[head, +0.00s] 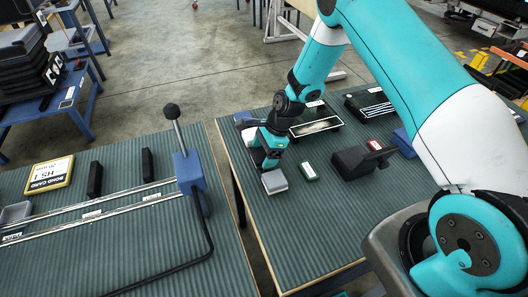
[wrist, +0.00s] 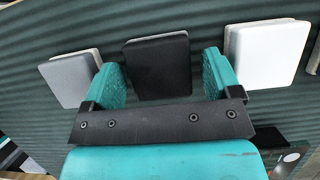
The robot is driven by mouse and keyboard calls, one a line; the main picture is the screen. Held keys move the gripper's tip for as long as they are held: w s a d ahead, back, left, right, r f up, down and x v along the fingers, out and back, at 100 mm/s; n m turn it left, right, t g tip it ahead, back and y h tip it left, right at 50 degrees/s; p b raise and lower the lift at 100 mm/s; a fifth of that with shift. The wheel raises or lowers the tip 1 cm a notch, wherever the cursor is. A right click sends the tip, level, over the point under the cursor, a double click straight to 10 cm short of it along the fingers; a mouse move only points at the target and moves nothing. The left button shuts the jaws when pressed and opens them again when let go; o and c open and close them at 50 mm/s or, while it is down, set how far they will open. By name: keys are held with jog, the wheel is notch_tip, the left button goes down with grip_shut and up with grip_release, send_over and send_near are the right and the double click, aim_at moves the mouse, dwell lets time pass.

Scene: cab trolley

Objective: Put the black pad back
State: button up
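In the wrist view a black pad (wrist: 158,66) lies between the two teal fingers of my gripper (wrist: 162,78). The fingers are apart, with a gap showing on each side of the pad. A grey pad (wrist: 70,80) lies to the left, outside the left finger. A white pad (wrist: 266,54) lies to the right, outside the right finger. In the head view my gripper (head: 268,162) is low over the right bench, just behind a light grey pad (head: 274,181). The black pad cannot be made out there, as my gripper covers that spot.
The right bench (head: 285,240) has a ribbed green top, clear at the front. A left bench holds rails, a blue lever block (head: 189,172) and a yellow-edged card (head: 50,174).

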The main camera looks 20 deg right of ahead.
jog(key=shift+r, duration=0.25)
jog(key=s+d+r+n+b, duration=0.1)
jog(key=s+r+n, duration=0.1)
jog(key=r, duration=0.6)
jog(key=s+d+r+n+b, duration=0.1)
jog(key=r+n, duration=0.1)
jog(key=r, duration=0.7)
jog(key=s+a+r+n, duration=0.2)
jog(key=s+r+n, duration=0.2)
jog(key=s+n, duration=0.3)
jog(key=s+a+r+n, duration=0.2)
jog(key=s+r+n, duration=0.3)
jog(key=s+n, duration=0.2)
jog(key=s+a+r+n, duration=0.2)
jog(key=s+r+n, duration=0.3)
jog(key=s, duration=0.6)
jog(key=shift+a+n, duration=0.4)
jog(key=shift+n, duration=0.7)
